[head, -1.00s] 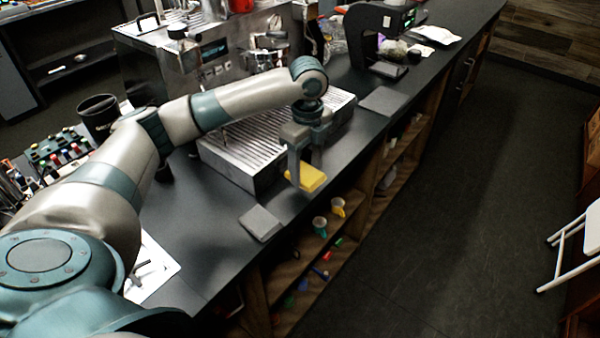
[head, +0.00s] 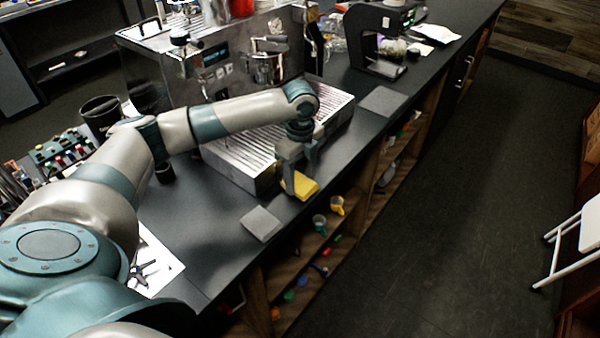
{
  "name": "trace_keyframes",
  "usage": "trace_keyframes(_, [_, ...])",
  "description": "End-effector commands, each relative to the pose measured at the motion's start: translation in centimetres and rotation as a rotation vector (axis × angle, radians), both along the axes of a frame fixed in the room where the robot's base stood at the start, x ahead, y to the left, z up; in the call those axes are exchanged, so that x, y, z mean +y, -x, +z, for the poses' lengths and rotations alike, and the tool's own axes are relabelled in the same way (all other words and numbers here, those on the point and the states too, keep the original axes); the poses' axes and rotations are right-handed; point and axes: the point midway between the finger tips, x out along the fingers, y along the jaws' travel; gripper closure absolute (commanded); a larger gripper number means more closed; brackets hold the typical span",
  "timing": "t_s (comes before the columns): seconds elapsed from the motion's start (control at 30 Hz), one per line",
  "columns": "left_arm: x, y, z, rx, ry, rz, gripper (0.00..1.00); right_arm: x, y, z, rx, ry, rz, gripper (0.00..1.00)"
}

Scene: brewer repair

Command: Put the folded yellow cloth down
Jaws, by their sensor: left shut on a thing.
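The folded yellow cloth (head: 303,187) is between the fingers of my left gripper (head: 297,183), near the front edge of the dark counter (head: 205,225). My left gripper points down and is shut on the cloth. The cloth is at or just above the counter top; I cannot tell whether it touches. Part of the cloth is hidden behind a finger. My right gripper is not in view.
A ribbed metal drip tray (head: 240,165) stands just behind the cloth. Grey flat pads lie to the left (head: 261,223) and right (head: 382,101). An espresso machine (head: 215,65) stands behind. Open shelves (head: 310,260) with cups lie below the counter edge.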

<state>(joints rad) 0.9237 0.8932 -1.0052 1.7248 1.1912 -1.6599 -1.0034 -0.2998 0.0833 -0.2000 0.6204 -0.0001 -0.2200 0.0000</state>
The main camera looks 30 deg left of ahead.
Motion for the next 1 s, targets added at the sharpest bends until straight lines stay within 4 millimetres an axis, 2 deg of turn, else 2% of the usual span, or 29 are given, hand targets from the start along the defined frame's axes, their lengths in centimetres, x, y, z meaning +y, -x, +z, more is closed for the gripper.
trace_keyframes(0.03, [0.0,0.0,0.1,0.0,0.001,0.0,0.65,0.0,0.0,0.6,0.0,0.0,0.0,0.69])
trace_keyframes(0.33, [0.0,0.0,-0.4,0.0,0.0,-0.001,0.65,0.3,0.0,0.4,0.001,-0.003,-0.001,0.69])
trace_keyframes(0.37, [0.0,0.0,-0.4,0.0,0.0,-0.001,0.4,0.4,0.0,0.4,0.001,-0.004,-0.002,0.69])
trace_keyframes(0.4, [0.0,0.0,-0.4,0.0,0.0,-0.001,0.3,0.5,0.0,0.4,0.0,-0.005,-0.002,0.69])
trace_keyframes(0.43, [0.0,0.0,-0.4,0.0,0.0,-0.001,0.28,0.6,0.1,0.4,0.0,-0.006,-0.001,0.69])
trace_keyframes(0.77, [0.0,0.0,-0.4,-0.001,0.0,-0.001,0.28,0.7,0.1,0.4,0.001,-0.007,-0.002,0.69])
trace_keyframes(1.0, [0.0,0.0,-0.9,-0.002,0.0,-0.001,0.28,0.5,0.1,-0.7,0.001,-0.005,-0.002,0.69])
